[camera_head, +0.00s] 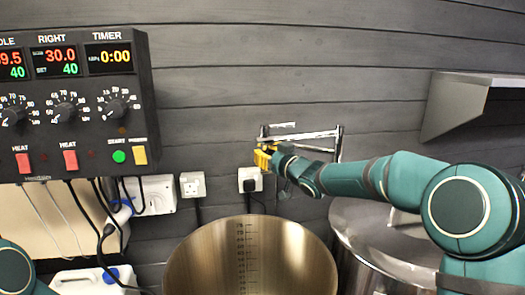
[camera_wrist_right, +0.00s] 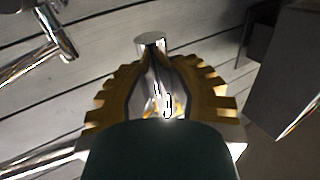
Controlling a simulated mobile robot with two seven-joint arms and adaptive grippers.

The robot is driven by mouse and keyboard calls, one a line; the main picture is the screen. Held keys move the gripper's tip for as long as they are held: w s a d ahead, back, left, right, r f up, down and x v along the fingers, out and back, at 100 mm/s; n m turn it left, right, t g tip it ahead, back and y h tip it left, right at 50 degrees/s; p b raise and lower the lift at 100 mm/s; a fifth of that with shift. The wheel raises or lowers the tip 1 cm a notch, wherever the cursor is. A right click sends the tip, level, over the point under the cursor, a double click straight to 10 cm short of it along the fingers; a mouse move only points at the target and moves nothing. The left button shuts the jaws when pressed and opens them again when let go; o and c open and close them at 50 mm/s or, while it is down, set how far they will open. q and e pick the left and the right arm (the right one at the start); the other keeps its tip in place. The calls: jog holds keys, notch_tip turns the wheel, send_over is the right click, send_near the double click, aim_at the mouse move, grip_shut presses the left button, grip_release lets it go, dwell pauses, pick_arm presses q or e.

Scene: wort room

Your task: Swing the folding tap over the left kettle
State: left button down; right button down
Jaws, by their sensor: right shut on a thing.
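The folding tap (camera_head: 305,134) is a chrome pipe, jointed, against the grey plank wall. My right gripper (camera_head: 265,157) has yellow fingers and is at the tap's left part. In the right wrist view the fingers (camera_wrist_right: 160,95) are shut on a chrome tube of the tap (camera_wrist_right: 152,58), one finger on each side. An open steel kettle (camera_head: 190,268) with a scale inside stands below and left of the tap. I cannot tell whether it is the left kettle. My left gripper is out of view; only a piece of my left arm shows at the lower left.
A lidded steel vessel (camera_head: 345,222) stands at the right, partly behind my right arm. A control panel (camera_head: 75,125) with dials and hanging cables is at the upper left. Wall sockets (camera_head: 193,185) and a white jug (camera_head: 85,284) are below. A metal shelf (camera_head: 470,92) juts out at the right.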

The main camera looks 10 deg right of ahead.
jog(key=s, duration=0.1)
jog(key=s+d+n+y+p, duration=0.1)
jog(key=s, duration=0.1)
jog(key=s+g+y+p, duration=0.1)
jog(key=s, duration=0.1)
jog(key=shift+d+r, duration=0.1)
jog(key=shift+d, duration=0.05)
jog(key=c, duration=0.8)
grip_release()
jog(key=shift+c, duration=0.2)
jog(key=shift+w, duration=0.1)
jog(key=v, duration=1.2)
